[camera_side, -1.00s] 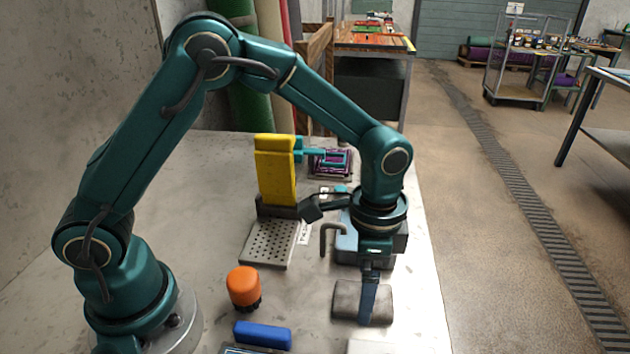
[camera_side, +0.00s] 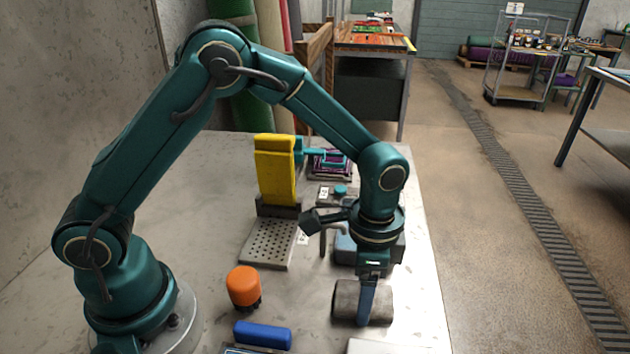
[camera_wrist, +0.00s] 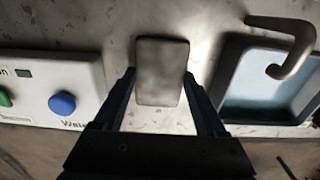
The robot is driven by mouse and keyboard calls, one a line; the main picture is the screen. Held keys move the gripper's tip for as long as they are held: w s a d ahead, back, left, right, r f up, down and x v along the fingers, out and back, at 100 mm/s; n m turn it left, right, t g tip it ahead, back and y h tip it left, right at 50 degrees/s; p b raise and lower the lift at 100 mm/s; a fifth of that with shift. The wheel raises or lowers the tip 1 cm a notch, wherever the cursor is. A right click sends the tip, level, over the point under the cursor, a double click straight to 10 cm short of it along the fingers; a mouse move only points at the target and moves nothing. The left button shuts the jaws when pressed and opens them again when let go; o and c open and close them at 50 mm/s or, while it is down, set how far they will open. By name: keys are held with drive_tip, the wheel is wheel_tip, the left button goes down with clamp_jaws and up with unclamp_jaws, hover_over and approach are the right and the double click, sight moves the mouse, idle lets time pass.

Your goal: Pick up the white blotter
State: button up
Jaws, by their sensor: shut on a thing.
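The white blotter (camera_side: 347,301) looks like a pale grey, rounded pad on the bench near its front right. It also shows in the wrist view (camera_wrist: 160,60), between the fingers. My gripper (camera_side: 366,312) points down over it, shut on it, with one dark finger across its near side. In the wrist view my gripper (camera_wrist: 160,78) has a finger along each long side of the blotter. The blotter appears to rest on the bench; I see no clear gap under it.
A blue basin (camera_wrist: 262,85) with a bent spout (camera_wrist: 298,45) lies on one side of the blotter, a white button panel (camera_wrist: 35,75) on the other. An orange-topped knob (camera_side: 243,286), a blue block (camera_side: 263,335) and a yellow upright piece (camera_side: 275,170) stand to the left.

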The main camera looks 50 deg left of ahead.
drive_tip(key=shift+w+r, duration=0.1)
drive_tip(key=shift+r, duration=0.55)
wheel_tip(320, 180, up, 3)
drive_tip(key=shift+f, duration=0.15)
drive_tip(key=s+a+r, duration=0.1)
drive_tip(key=a+r, duration=0.6)
drive_tip(key=a, duration=0.4)
drive_tip(key=shift+a, duration=0.3)
drive_tip(key=o, duration=0.4)
drive_tip(key=c, duration=0.3)
drive_tip(key=shift+c, duration=0.2)
